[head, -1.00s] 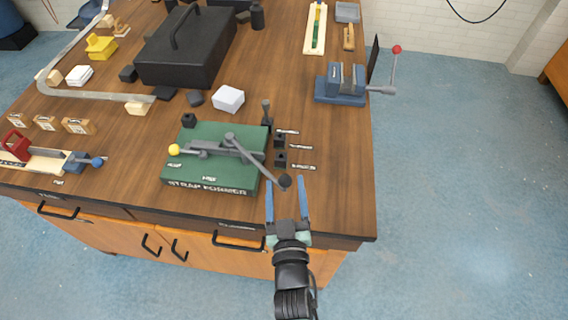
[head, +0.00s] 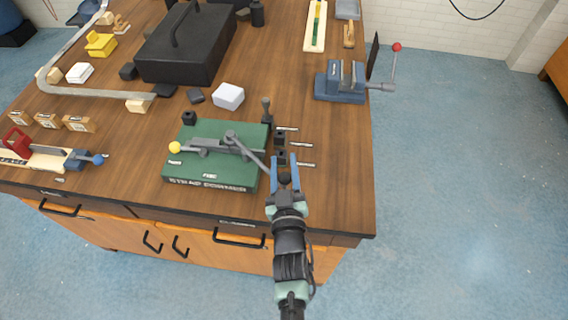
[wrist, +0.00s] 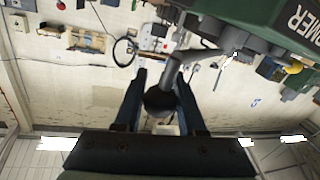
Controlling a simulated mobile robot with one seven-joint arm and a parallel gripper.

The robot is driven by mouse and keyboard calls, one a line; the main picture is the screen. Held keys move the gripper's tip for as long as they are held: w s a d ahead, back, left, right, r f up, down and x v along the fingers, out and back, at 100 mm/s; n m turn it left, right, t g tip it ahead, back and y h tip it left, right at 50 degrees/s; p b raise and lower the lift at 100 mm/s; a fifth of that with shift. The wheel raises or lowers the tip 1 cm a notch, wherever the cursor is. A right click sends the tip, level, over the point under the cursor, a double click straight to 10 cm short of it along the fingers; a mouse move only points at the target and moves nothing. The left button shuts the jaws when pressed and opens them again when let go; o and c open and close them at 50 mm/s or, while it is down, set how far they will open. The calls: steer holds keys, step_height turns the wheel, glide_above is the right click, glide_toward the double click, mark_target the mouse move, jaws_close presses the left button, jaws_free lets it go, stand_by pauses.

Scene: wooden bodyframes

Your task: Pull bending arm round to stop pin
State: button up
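The green strap former (head: 215,180) sits on the bench. Its grey bending arm (head: 250,153) runs from a central pivot toward the front right and ends in a black ball knob, which shows in the wrist view (wrist: 160,99). A dark upright post (head: 267,110) stands at the base's back right corner and another (head: 189,118) at its back left; I cannot tell which is the stop pin. A yellow knob (head: 175,147) is at the left. My gripper (head: 285,163) is open, its blue fingers on either side of the ball knob, with slim gaps in the wrist view (wrist: 160,95).
A white block (head: 228,96) and a black case (head: 185,55) lie behind. A blue vise (head: 340,85) is at the back right. The bench's front right is clear.

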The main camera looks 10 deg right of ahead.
jaws_close()
stand_by(1.0)
